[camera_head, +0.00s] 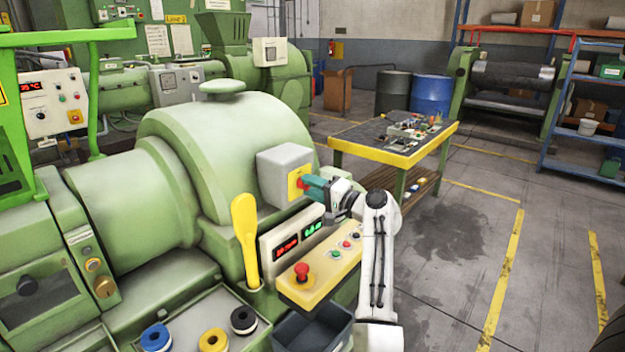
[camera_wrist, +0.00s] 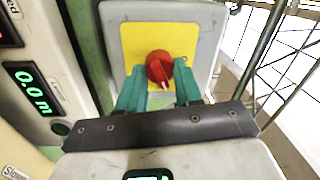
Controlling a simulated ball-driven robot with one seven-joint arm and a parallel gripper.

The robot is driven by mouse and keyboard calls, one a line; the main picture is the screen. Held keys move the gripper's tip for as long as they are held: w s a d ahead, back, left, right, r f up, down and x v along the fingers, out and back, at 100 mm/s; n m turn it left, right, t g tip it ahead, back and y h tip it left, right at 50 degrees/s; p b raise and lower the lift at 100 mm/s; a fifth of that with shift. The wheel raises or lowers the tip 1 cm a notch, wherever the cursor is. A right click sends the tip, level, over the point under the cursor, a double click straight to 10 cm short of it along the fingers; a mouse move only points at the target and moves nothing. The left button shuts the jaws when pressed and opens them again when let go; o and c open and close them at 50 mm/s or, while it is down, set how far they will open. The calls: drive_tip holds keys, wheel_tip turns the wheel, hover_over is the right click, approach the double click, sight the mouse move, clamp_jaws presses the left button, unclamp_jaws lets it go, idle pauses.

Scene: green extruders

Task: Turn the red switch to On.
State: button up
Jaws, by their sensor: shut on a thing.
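The red switch (camera_wrist: 158,66) is a round knob on a yellow plate (camera_wrist: 186,42) on a grey box. In the wrist view a pale mark on the knob points down and to the right. The switch's grey box (camera_head: 283,168) is fixed to the green extruder (camera_head: 180,145) in the head view. My gripper (camera_wrist: 159,76) has teal fingers on both sides of the knob and is shut on it. In the head view my gripper (camera_head: 304,186) reaches the yellow plate from the right and hides most of the knob. No On or Off lettering is readable.
Below the switch are a display panel (camera_head: 291,243), a yellow button panel with a red mushroom button (camera_head: 302,271), and a dark bin (camera_head: 318,327). A yellow lever (camera_head: 246,240) stands to the left. A workbench (camera_head: 389,154) stands behind my arm. Open floor lies to the right.

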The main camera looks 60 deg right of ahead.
drive_tip(key=shift+m+h+p, duration=0.3)
drive_tip(key=shift+m+p, duration=1.35)
drive_tip(key=shift+m, duration=0.85)
drive_tip(key=shift+f, duration=0.1)
drive_tip(key=shift+s, duration=0.1)
drive_tip(key=o, duration=1)
drive_tip(key=shift+o, duration=0.2)
drive_tip(key=b+v, duration=0.2)
drive_tip(key=v, duration=0.8)
drive_tip(key=shift+s, duration=0.35)
drive_tip(key=shift+a, duration=0.1)
